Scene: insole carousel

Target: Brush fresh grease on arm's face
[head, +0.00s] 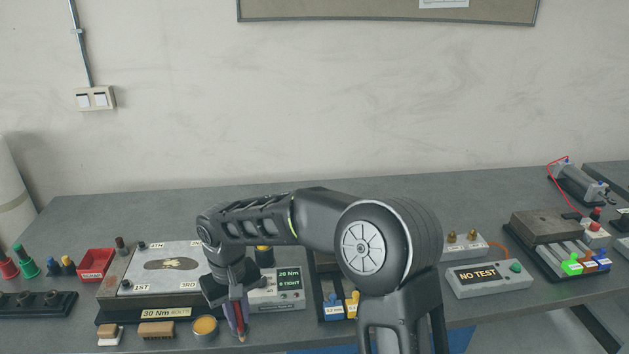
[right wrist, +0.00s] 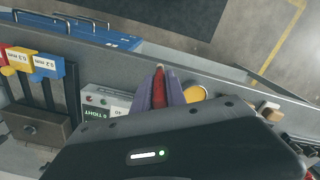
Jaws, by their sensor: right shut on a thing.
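My right gripper (head: 236,312) reaches down at the front of the bench and is shut on a thin red-handled tool that looks like a brush (head: 241,331). In the right wrist view the red handle (right wrist: 159,88) sits between the purple fingers. Its tip is partly hidden. A round tin of yellow grease (head: 205,326) stands just left of the gripper in the head view. Behind it is a grey plate (head: 140,288) marked 1ST, 3RD and 4TH. My left gripper is out of view.
A red bin (head: 96,262) is beside the plate. A NO TEST box (head: 488,285) stands farther right.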

